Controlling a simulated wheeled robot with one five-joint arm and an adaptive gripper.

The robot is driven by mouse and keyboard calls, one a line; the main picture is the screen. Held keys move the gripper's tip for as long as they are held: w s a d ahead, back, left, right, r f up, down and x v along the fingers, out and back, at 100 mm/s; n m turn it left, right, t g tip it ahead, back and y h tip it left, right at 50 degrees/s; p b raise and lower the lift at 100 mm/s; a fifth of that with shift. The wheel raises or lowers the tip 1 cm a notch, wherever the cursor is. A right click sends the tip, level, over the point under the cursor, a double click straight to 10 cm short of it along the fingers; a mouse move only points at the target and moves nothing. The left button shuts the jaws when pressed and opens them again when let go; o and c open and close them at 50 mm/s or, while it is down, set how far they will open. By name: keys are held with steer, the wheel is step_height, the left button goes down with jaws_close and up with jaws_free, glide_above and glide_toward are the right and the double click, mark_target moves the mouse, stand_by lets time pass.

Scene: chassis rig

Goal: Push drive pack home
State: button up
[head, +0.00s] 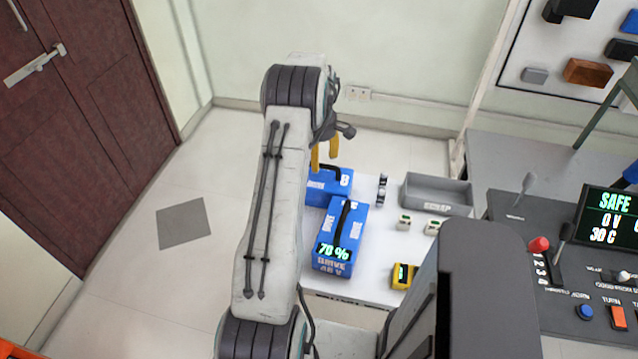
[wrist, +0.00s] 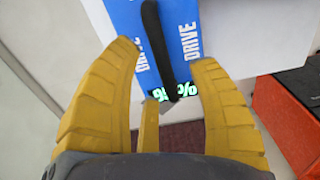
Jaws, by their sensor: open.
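In the head view a blue drive pack (head: 340,240) with a black handle and a green 70 % display stands on the white surface. A second blue pack (head: 326,187), marked B, stands behind it, partly hidden by my arm. My gripper (head: 325,154) has its yellow fingers pointing down, appearing above pack B. In the wrist view my gripper (wrist: 165,57) is open, its fingers spread to either side of a blue drive pack (wrist: 182,45) and its black handle. That pack's percent display is partly covered by the handle. I cannot tell whether the fingers touch it.
A grey tray (head: 437,195) stands right of the packs, near small white units (head: 404,222). A yellow meter (head: 403,276) sits at the front. A control console (head: 560,260) with a SAFE screen is at right. An orange block (wrist: 290,115) is at the wrist view's right. The left floor is clear.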

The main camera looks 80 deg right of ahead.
mark_target(319, 179)
steer(key=shift+f+p, duration=0.35)
steer(key=shift+f, duration=1.3)
steer(key=shift+c, duration=0.2)
jaws_close()
steer(key=shift+d+r, duration=0.15)
steer(key=shift+r, duration=0.05)
